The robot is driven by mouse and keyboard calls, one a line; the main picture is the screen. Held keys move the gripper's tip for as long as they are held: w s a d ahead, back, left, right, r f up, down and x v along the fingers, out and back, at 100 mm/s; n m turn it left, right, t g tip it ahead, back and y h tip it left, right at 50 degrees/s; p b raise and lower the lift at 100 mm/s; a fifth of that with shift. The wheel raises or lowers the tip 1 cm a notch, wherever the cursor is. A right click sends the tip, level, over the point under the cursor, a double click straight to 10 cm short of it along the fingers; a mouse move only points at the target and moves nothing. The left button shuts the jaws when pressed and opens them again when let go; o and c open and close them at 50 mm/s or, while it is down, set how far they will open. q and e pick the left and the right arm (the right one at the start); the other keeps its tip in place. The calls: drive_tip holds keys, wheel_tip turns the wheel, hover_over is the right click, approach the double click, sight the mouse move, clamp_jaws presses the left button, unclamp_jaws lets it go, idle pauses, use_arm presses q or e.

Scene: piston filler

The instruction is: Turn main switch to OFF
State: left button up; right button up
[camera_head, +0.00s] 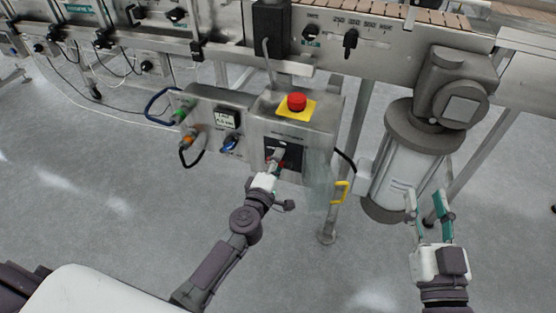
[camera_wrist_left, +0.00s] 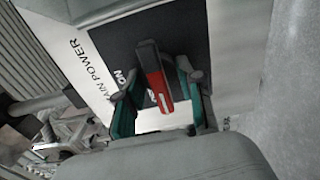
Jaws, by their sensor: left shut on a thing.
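The main switch (camera_wrist_left: 152,75) has a red handle on a black plate marked ON, beside the words MAIN POWER, in the left wrist view. In the head view its black plate (camera_head: 293,146) is on the front of the grey control box, below the red button. My left gripper (camera_head: 275,164) is at the switch, with its green fingers on either side of the handle, shut on it. The fingers partly cover the plate, and the handle's exact setting is hard to read. My right gripper (camera_head: 426,200) is open and empty, at the lower right.
A red emergency button (camera_head: 296,102) on a yellow base tops the control box (camera_head: 310,122). A panel with a blue knob (camera_head: 230,144) and cables stands to its left. A yellow handle (camera_head: 341,191) and a motor cylinder (camera_head: 405,165) are to the right. The floor in front is clear.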

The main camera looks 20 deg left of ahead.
use_arm(q)
drive_tip(key=o, duration=1.1)
drive_tip(key=shift+s, duration=0.1)
drive_tip(key=s, duration=1.2)
drive_tip(key=shift+a, duration=0.25)
